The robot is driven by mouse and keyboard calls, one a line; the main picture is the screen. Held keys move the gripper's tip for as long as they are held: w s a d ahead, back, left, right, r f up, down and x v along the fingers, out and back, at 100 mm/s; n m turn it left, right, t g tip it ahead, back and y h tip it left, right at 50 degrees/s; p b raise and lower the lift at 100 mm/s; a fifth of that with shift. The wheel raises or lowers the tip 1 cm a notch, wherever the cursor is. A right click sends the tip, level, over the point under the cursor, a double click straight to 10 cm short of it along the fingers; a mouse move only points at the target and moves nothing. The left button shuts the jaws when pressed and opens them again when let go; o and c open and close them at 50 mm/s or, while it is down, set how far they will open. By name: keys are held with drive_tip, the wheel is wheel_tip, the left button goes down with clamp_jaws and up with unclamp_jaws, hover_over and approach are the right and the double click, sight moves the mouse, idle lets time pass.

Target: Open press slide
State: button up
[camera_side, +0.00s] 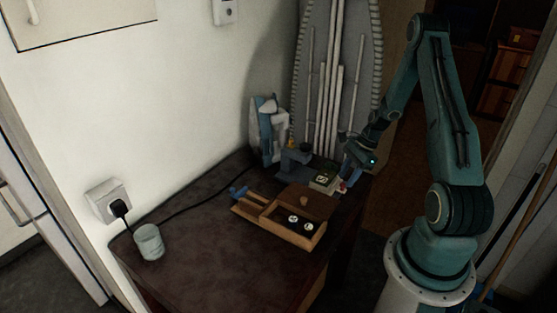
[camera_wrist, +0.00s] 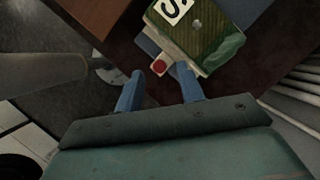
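A blue-grey press-like device (camera_side: 294,161) stands near the back right of the table. A green-topped block (camera_side: 324,180) is at its front. In the wrist view the green block (camera_wrist: 200,35) carries a white label and a small round metal piece. A round red knob (camera_wrist: 159,65) sits beside the block, between or just beyond my fingertips. My gripper (camera_wrist: 160,76) has its two blue fingers apart, with nothing visibly clamped. In the side view my gripper (camera_side: 352,168) is low at the table's right edge, close to the block. Contact with the knob cannot be told. Which part slides is unclear.
An open wooden box (camera_side: 290,236) with round pieces and a knobbed lid (camera_side: 304,202) lies in front. A white cup (camera_side: 149,242) and a plugged-in socket (camera_side: 109,202) are at left. A blue-white device (camera_side: 267,130) and an ironing board (camera_side: 336,70) stand behind.

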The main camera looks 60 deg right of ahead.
drive_tip(key=shift+v, duration=2.55)
drive_tip(key=shift+w+r, duration=0.1)
drive_tip(key=w+a+r+n+h, duration=0.35)
drive_tip(key=a+r+n, duration=0.85)
drive_tip(key=a+r, duration=0.65)
drive_tip(key=s+a+r+n+t, duration=0.2)
drive_tip(key=s+a+r+n, duration=0.8)
drive_tip(key=s+a+n, duration=0.3)
drive_tip(key=shift+r+t, duration=0.15)
drive_tip(key=shift+t, duration=0.25)
